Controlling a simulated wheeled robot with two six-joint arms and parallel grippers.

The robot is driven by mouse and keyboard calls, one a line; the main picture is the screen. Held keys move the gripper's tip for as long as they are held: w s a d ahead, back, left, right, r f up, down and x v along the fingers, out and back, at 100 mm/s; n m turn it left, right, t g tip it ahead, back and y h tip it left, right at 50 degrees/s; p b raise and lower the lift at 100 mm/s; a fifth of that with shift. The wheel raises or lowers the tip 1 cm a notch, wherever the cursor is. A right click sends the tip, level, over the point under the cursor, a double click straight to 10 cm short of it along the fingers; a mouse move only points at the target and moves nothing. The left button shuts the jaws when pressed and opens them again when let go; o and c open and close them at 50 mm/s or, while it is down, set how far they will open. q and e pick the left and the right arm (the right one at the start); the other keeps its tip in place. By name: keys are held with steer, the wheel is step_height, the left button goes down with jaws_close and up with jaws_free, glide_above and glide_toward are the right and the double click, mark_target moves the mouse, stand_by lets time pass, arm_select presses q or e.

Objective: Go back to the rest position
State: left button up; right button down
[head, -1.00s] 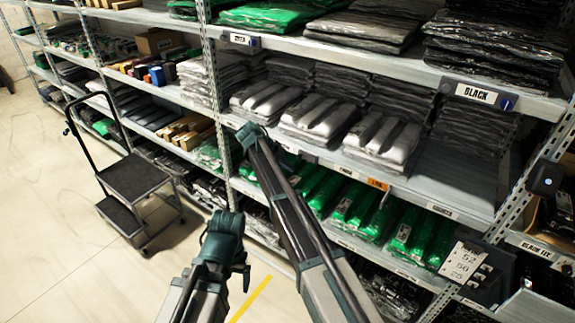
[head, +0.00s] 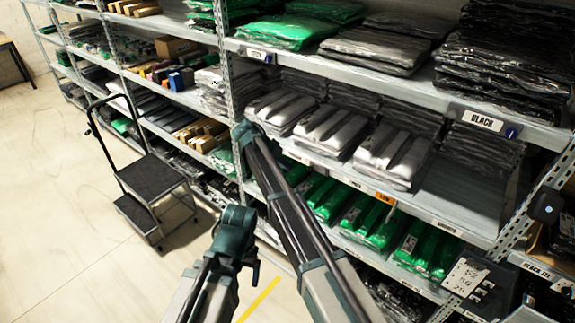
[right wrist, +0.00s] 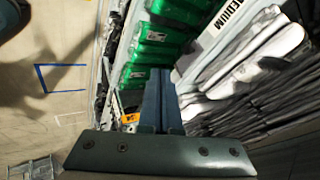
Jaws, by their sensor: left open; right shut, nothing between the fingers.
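My right gripper (right wrist: 162,105) shows in the right wrist view. Its two blue-grey fingers lie together with nothing visible between them. It points along the shelf front, past green packs and pale plastic-wrapped packs; I cannot tell any contact. In the head view, my two arms rise from the bottom edge with teal joints at their upper ends. The right arm stands in front of the shelving, and the left arm is lower and to its left. Neither gripper can be made out in the head view, and the left one shows nowhere.
Long metal shelving (head: 425,85) holds several stacks of wrapped garments. Green packs (head: 368,220) fill a lower shelf. A black step trolley (head: 150,178) stands on the floor left of my arms. The floor farther left is open.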

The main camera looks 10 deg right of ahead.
steer(key=s+d+f+n+y, duration=0.2)
steer(key=s+n, duration=0.6)
steer(key=s, duration=0.3)
steer(key=s+d+f+n+g+y, duration=0.1)
steer(key=s+d+n+y, duration=0.15)
steer(key=s+n, duration=0.7)
steer(key=s+d+f+n+y, duration=0.1)
steer(key=s+f+n+y, duration=0.15)
steer(key=s+n, duration=0.65)
steer(key=s+a+g, duration=0.1)
steer(key=s+a, duration=0.7)
steer(key=a, duration=0.2)
steer(key=shift+s+a+r+n+h+b, duration=0.15)
steer(key=shift+s+a+n+h+b, duration=0.1)
steer(key=shift+a+n+h+b, duration=0.15)
steer(key=shift+d, duration=0.15)
